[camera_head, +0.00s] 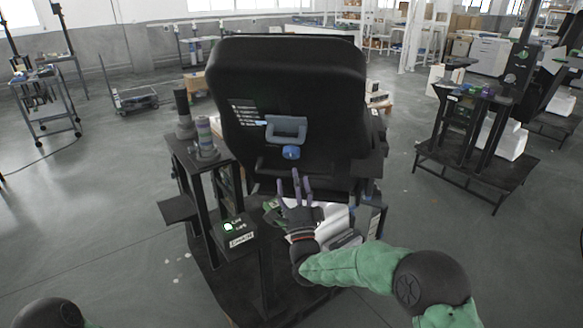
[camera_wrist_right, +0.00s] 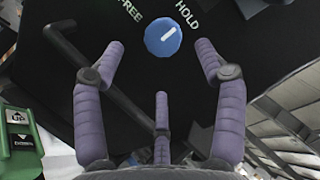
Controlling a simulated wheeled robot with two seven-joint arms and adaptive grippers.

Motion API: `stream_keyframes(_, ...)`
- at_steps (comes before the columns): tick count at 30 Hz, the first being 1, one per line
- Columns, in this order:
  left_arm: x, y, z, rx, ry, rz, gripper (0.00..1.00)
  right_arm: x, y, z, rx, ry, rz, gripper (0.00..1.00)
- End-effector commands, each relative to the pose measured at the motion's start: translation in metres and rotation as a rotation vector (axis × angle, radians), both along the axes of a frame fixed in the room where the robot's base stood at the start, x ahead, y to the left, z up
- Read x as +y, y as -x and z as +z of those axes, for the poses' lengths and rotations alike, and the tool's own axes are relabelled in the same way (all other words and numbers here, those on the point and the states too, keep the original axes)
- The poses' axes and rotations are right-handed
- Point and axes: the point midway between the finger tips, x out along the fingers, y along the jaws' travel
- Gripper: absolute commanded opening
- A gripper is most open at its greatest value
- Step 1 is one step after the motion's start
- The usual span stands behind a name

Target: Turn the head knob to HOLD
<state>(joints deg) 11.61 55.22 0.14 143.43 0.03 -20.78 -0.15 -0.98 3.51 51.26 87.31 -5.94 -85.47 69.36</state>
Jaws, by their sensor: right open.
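The blue round head knob (camera_head: 291,152) sits on the lower part of a large black panel (camera_head: 290,85), below a blue-grey handle (camera_head: 286,125). In the right wrist view the knob (camera_wrist_right: 163,37) has a white line slanting to the upper right, on the HOLD side. The FREE label (camera_wrist_right: 130,11) is at its upper left and the HOLD label (camera_wrist_right: 188,15) at its upper right. My right gripper (camera_head: 296,180) is open and empty just below the knob. Its spread purple fingers (camera_wrist_right: 160,68) appear clear of it. My left gripper is out of view.
A lit control box (camera_head: 233,230) stands at the left of the column base; a green UP/DOWN box (camera_wrist_right: 20,140) shows in the wrist view. Two stacked cylinders (camera_head: 205,140) stand on the left shelf. Another dark stand (camera_head: 480,115) is at right.

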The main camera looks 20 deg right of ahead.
Motion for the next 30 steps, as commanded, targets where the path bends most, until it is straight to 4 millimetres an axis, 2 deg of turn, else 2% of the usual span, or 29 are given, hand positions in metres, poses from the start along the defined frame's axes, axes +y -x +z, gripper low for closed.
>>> stream_keyframes(3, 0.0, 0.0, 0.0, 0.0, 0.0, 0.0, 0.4, 0.002, 0.017, -0.012, 0.003, 0.0, 0.001, 0.72)
stream_keyframes(10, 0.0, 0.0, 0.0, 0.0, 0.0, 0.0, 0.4, 0.004, 0.036, -0.025, 0.002, 0.001, 0.002, 0.72)
stream_keyframes(30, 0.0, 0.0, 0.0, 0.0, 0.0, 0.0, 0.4, 0.005, 0.039, -0.027, 0.001, 0.001, 0.002, 0.72)
